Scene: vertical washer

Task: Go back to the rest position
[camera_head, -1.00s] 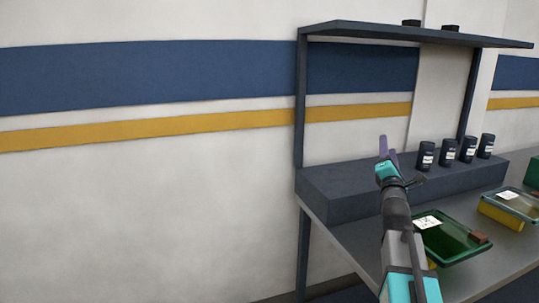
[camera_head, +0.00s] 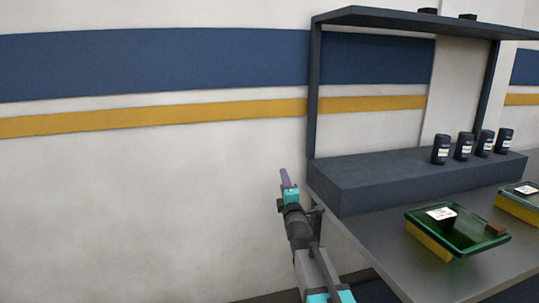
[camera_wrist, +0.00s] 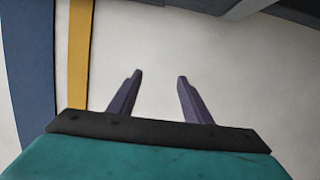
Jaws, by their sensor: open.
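My gripper (camera_head: 286,178) is raised to the left of the workbench in the head view, in front of the bare wall. In the wrist view its two purple fingers (camera_wrist: 157,75) stand apart with nothing between them. Behind the fingers is the pale wall (camera_wrist: 230,60), with the yellow stripe (camera_wrist: 80,50) and blue stripe (camera_wrist: 30,60) on the left.
The grey workbench (camera_head: 400,255) stands at the right with a dark raised block (camera_head: 400,175) along its back. Several dark canisters (camera_head: 440,150) stand on the block. A green tray (camera_head: 420,222) sits on the bench. An overhead shelf (camera_head: 420,22) spans above. The left side is clear.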

